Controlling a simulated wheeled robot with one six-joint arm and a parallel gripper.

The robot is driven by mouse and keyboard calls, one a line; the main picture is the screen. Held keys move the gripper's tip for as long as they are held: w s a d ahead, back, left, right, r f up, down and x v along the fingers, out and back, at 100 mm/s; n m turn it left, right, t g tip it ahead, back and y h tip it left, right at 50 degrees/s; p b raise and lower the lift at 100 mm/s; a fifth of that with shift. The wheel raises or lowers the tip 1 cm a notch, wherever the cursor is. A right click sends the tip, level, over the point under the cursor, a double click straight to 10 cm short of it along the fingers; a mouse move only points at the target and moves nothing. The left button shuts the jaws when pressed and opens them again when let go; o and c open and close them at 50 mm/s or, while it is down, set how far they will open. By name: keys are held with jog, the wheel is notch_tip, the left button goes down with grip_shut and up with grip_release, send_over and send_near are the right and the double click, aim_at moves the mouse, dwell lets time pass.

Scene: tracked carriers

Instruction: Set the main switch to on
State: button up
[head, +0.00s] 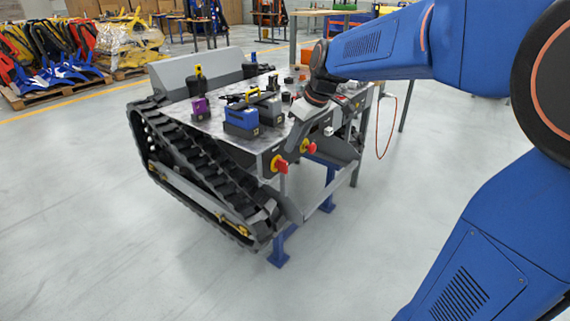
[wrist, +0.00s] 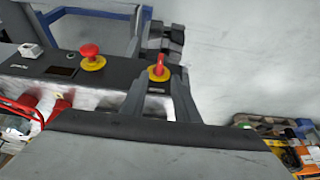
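The main switch (head: 280,164) is a red rotary handle on a yellow plate at the near corner of the carrier's dark front panel. It also shows in the wrist view (wrist: 158,67), where the red handle stands roughly upright in the picture. My gripper (wrist: 160,82) is open and empty, its two dark fingers apart, with the switch visible between and beyond their tips. In the head view my gripper (head: 305,108) is above the panel, apart from the switch; its fingertips are hard to make out there.
A red mushroom button (wrist: 91,57) on a yellow base sits beside the switch; it also shows in the head view (head: 309,146). The floor in front is clear.

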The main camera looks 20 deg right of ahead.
aim_at(285, 161)
jog(key=x, duration=1)
jog(key=shift+f, duration=0.25)
grip_shut()
